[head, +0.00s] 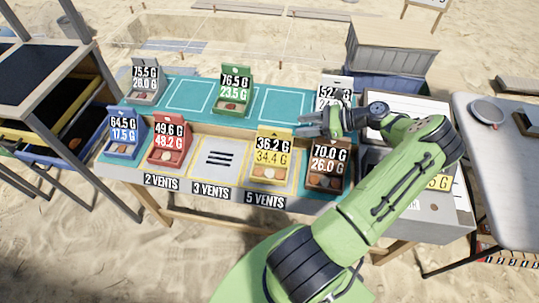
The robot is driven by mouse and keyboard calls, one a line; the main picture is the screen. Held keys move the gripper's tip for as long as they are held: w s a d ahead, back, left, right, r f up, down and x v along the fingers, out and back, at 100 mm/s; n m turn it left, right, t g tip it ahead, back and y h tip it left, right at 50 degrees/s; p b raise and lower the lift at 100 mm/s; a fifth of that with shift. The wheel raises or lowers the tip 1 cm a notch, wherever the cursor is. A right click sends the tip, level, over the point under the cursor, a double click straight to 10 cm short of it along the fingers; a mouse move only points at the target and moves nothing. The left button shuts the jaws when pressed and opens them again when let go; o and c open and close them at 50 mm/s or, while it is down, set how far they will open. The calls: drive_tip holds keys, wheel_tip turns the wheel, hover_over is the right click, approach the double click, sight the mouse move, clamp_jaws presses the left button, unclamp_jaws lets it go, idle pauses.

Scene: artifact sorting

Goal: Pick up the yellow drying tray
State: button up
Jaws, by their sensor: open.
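The yellow drying tray (272,148) stands in the front row of the sorting table, above the "5 VENTS" label. Its upright back panel reads 36.2 G over 34.4 G, and small round pieces lie in its base. My gripper (307,125) is open and empty, its fingers pointing left. In the picture it is up and to the right of the yellow tray, apart from it, in front of the white tray (335,83). The gripper and arm hide the lower part of the white tray.
A brown tray (329,153) stands close right of the yellow one. Blue (126,125) and red (169,132) trays stand to its left, beyond an empty "3 VENTS" slot (221,158). Grey (146,78) and green (235,82) trays stand behind. A scale-like box (420,205) is at right.

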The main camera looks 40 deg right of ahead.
sight(277, 129)
drive_tip(key=b+x, duration=0.1)
drive_tip(key=x, duration=0.9)
drive_tip(key=shift+w+a+f, duration=0.1)
drive_tip(key=shift+w+f, duration=0.1)
drive_tip(key=shift+f, duration=0.05)
clamp_jaws()
drive_tip(key=shift+r, duration=0.1)
idle(0.7)
